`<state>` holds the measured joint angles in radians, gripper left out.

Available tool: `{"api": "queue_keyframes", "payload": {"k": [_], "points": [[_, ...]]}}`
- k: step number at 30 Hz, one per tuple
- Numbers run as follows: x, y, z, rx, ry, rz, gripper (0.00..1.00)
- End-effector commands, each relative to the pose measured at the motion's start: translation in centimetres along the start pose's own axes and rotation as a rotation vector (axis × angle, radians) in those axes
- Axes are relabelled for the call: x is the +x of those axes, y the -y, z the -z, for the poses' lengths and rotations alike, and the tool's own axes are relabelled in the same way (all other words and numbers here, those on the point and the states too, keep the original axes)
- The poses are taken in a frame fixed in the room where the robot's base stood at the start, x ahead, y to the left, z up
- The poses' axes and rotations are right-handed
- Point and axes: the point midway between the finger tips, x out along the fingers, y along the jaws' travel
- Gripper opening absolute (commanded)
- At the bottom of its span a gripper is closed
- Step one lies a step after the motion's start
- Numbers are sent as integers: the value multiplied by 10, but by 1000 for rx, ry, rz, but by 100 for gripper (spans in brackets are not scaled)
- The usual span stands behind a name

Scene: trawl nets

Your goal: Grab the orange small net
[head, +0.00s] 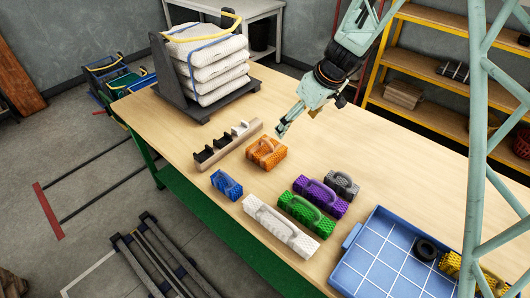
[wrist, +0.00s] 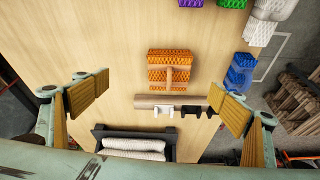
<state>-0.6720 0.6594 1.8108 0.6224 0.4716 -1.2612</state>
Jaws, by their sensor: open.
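The orange small net (head: 266,152) is a short textured block with a handle strap across its top. It lies on the wooden table (head: 185,132), near the wooden rack. In the wrist view the orange small net (wrist: 170,69) sits above the middle, ahead of and between the finger lines. My gripper (head: 281,131) hangs over the table just behind and right of the net in the head view. In the wrist view my gripper (wrist: 160,100) has its two yellow-padded fingers wide apart, with nothing held between them.
Blue (head: 226,185), white (head: 280,230), green (head: 307,213), purple (head: 320,197) and grey (head: 342,186) nets lie nearby. A blue tray (head: 385,255) stands at the right; a stacked-net stand (head: 168,75) is at the back.

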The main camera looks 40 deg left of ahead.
Motion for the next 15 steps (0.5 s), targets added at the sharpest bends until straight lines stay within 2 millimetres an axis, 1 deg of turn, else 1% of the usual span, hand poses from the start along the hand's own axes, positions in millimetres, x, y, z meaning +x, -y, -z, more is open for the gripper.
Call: {"api": "queue_keyframes", "payload": {"k": [1, 3, 6, 10, 15], "points": [[14, 5, 6, -20, 1, 6, 89], [29, 9, 14, -44, -2, 12, 89], [48, 16, 22, -74, -4, 18, 89], [62, 20, 30, -100, -7, 22, 89], [71, 24, 33, -114, -8, 24, 89]]}}
